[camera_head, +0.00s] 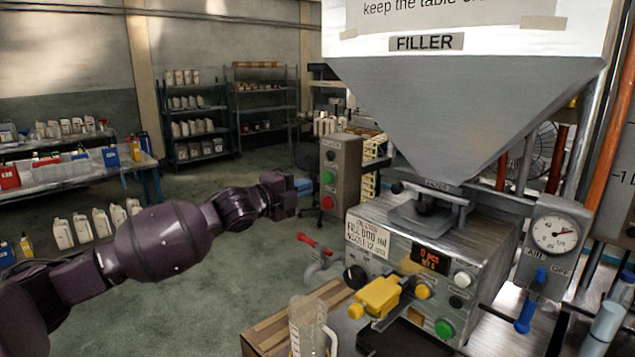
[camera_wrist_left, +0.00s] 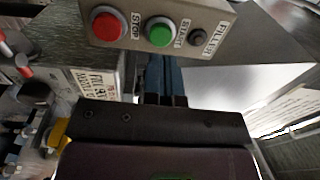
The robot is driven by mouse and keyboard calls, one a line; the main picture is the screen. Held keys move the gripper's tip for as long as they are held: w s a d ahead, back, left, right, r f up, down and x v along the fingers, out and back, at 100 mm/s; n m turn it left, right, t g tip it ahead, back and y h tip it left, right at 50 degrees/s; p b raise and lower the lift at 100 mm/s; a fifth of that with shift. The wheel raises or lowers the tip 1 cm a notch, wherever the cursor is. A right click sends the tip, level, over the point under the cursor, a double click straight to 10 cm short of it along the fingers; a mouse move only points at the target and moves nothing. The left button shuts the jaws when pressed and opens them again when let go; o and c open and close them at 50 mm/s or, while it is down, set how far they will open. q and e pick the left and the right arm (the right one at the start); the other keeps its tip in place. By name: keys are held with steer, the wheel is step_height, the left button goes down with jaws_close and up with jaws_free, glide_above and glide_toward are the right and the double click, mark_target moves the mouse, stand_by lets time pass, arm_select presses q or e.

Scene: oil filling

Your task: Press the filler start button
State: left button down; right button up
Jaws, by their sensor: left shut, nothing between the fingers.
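The filler's button box (camera_head: 345,180) is a grey upright box left of the hopper. It carries a black button, a green button (camera_head: 328,177) and a red button (camera_head: 327,202). In the left wrist view the green start button (camera_wrist_left: 160,32) sits between the red stop button (camera_wrist_left: 108,25) and a small black knob (camera_wrist_left: 198,38). My left gripper (camera_head: 303,185) is shut and empty. Its blue fingers (camera_wrist_left: 166,78) point at the green button and are very close to it. I cannot tell whether they touch it. My right gripper is not in view.
The filler's grey hopper (camera_head: 450,110) stands above a metal control box (camera_head: 415,255). A yellow valve (camera_head: 378,297), a clear jug (camera_head: 307,325) and a pressure gauge (camera_head: 556,234) are near it.

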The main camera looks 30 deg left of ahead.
mark_target(326, 179)
arm_select(q)
steer(key=shift+x, duration=2.25)
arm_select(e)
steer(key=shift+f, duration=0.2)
